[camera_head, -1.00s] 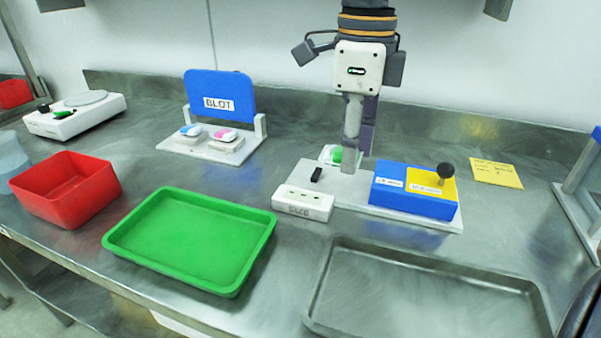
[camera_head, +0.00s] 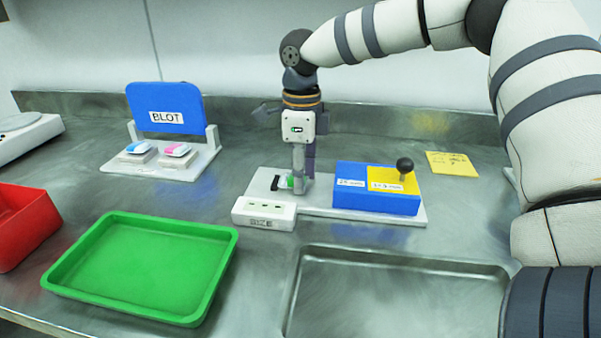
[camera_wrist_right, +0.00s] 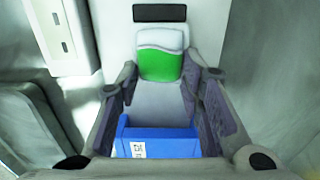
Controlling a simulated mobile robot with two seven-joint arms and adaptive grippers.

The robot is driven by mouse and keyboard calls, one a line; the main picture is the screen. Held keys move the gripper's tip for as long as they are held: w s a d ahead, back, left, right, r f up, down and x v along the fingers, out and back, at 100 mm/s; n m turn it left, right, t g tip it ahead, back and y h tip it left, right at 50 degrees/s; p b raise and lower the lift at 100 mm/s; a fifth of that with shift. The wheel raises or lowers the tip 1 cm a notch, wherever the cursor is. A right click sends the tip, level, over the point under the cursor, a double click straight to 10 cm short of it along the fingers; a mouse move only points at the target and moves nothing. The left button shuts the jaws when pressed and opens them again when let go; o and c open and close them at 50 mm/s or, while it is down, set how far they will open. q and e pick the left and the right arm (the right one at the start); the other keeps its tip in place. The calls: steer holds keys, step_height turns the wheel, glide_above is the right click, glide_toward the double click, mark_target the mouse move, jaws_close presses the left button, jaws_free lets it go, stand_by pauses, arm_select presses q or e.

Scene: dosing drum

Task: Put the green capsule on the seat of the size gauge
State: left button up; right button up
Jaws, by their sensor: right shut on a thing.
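The green and white capsule (camera_head: 286,183) is low over the white base of the size gauge (camera_head: 322,208), right beside the small black stop (camera_head: 274,184). My right gripper (camera_head: 298,188) points down from behind and is shut on the capsule. In the right wrist view the capsule (camera_wrist_right: 160,64) sits between my fingertips (camera_wrist_right: 165,78), its white end toward the black stop (camera_wrist_right: 159,13). The gauge's blue block (camera_head: 375,200) stands to the right, with a yellow plate and a black knob. I cannot tell whether the capsule touches the seat. My left gripper is out of view.
A white SIZE block (camera_head: 264,213) stands in front of the gauge. The blue BLOT stand (camera_head: 166,108) holds a blue-white and a pink-white capsule. A green tray (camera_head: 140,265), a red bin (camera_head: 22,225) and a metal tray (camera_head: 395,300) lie nearer. A yellow note (camera_head: 452,163) lies behind right.

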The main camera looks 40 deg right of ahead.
steer(key=shift+f, duration=0.15)
steer(key=o, duration=0.9)
steer(key=shift+c, duration=0.2)
step_height(320, 180, up, 12)
steer(key=shift+r, duration=0.2)
